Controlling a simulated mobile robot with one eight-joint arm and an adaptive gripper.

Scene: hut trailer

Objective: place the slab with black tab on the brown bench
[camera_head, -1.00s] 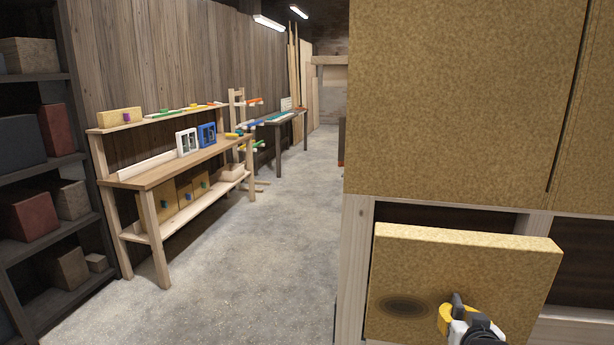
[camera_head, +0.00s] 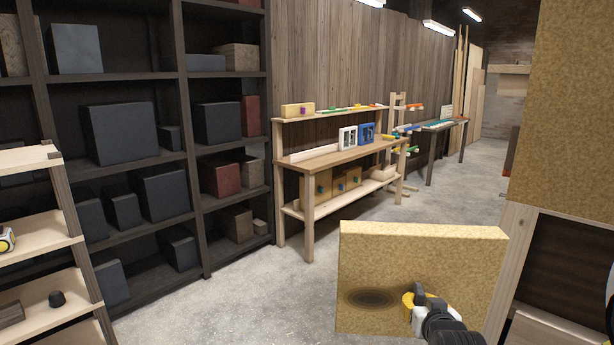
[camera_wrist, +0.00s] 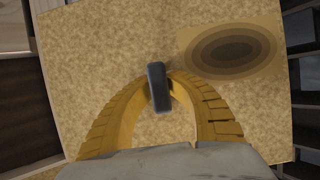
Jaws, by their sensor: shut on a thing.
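The slab (camera_head: 420,250) is a thick tan board with dark oval rings on its face, held upright in front of me in the head view. It fills most of the wrist view (camera_wrist: 90,60). Its black tab (camera_wrist: 157,88) stands between the yellow fingers of my gripper (camera_wrist: 160,85), which is shut on it. My gripper (camera_head: 418,302) hides most of the tab in the head view. The brown bench (camera_head: 350,153) stands beyond the slab against the plank wall, with a brown top, an upper ledge and a lower shelf. The slab is well apart from it.
A white frame (camera_head: 347,137) and a blue frame (camera_head: 367,133) stand on the bench top. Tan blocks with coloured tabs (camera_head: 322,187) sit on its lower shelf. A dark rack (camera_head: 190,140) is left, a light shelf (camera_head: 40,250) nearer. A tan panel (camera_head: 570,110) is close right. Concrete floor (camera_head: 240,295) is clear.

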